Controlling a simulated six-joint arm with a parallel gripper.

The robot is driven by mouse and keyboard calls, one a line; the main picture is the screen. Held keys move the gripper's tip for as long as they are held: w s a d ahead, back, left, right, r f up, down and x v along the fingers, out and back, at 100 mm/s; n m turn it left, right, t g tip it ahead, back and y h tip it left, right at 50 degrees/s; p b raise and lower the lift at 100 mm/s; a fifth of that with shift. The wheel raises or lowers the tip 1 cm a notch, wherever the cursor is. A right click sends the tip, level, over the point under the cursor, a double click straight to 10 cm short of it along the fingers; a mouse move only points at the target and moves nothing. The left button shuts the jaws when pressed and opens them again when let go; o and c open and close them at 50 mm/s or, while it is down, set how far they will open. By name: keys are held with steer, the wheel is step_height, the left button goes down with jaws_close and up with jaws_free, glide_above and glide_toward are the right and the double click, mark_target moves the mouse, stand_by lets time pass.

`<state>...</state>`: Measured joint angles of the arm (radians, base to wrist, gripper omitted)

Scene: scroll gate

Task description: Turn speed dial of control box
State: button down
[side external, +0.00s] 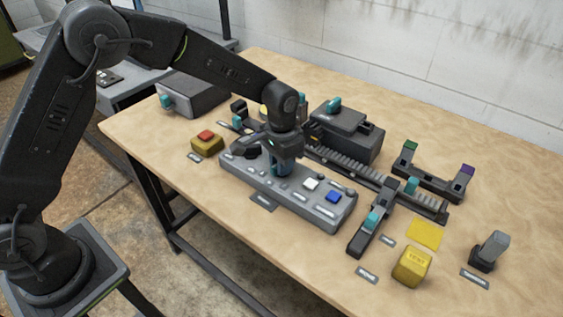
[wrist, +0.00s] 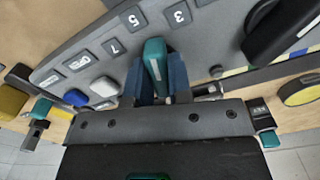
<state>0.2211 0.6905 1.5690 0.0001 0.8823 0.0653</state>
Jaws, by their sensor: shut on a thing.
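The control box (side external: 325,213) is a long grey panel on the wooden table. It carries a white button (side external: 311,184) and a blue button (side external: 333,196), which also show in the wrist view, the white one (wrist: 104,87) and the blue one (wrist: 76,98). The speed dial (wrist: 155,66) is a teal knob with a pale line, beside the printed numbers 3, 5 and 7. My gripper (wrist: 160,80) points down over the box, its two blue-grey fingers shut on the dial's sides. In the side view my gripper (side external: 281,168) hides most of the dial.
A yellow box with a red button (side external: 207,143) stands left of the control box. A toothed rack (side external: 350,165) and a grey machine (side external: 347,135) stand close behind. A teal-handled slider (side external: 370,230) and a yellow block (side external: 411,267) are to the right. The table's front strip is clear.

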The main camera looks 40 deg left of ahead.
steer(key=shift+n, duration=1.5)
steer(key=c, duration=1)
jaws_free()
steer(key=shift+c, duration=0.2)
steer(key=shift+r, duration=0.1)
step_height(320, 180, up, 14)
